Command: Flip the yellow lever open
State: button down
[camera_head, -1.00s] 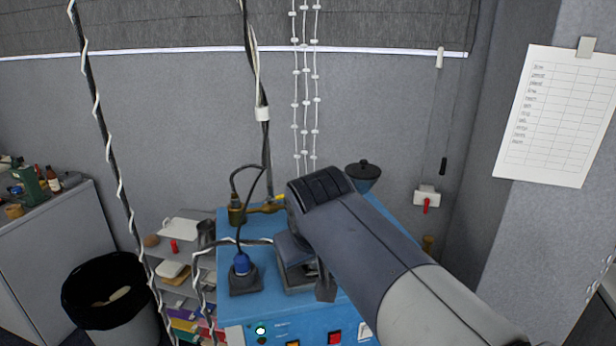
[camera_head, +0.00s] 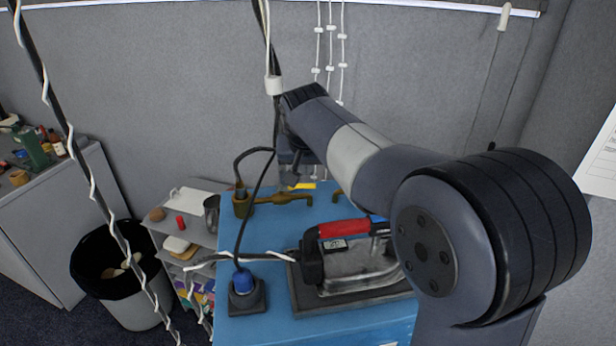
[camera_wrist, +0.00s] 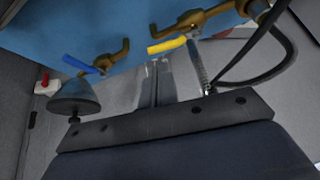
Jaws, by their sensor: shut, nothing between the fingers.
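The yellow lever (camera_head: 303,186) shows as a short strip by the brass valve (camera_head: 268,200) at the back of the blue cabinet (camera_head: 262,270). In the wrist view the yellow lever (camera_wrist: 166,46) sticks out sideways from its brass valve (camera_wrist: 197,22). My gripper (camera_wrist: 158,68) is shut and empty, with its grey fingertips close beside the lever in that view. I cannot tell whether they touch it. In the head view my arm hides most of the gripper.
A blue lever (camera_wrist: 80,64) sits on a neighbouring brass valve. A red-handled iron (camera_head: 350,255) and a blue plug (camera_head: 243,282) stand on the cabinet's front. Black cables rise beside the valve. A bin (camera_head: 125,280) stands on the floor at left.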

aim_at(307, 186)
jog(key=p+x, duration=0.1)
jog(key=x, duration=0.6)
jog(key=shift+w+f+p, duration=0.1)
jog(key=shift+w+p, duration=0.1)
jog(key=shift+p, duration=0.15)
jog(key=shift+w+f, duration=0.1)
jog(key=shift+f, duration=0.05)
jog(key=shift+f, duration=0.2)
jog(key=shift+w+d+f+b, duration=0.1)
jog(key=shift+w+f+b, duration=0.1)
jog(key=shift+w+b, duration=0.25)
jog(key=shift+w+d, duration=0.1)
jog(key=shift+w, duration=0.2)
jog(key=shift+s+r, duration=0.1)
jog(key=shift+s, duration=0.15)
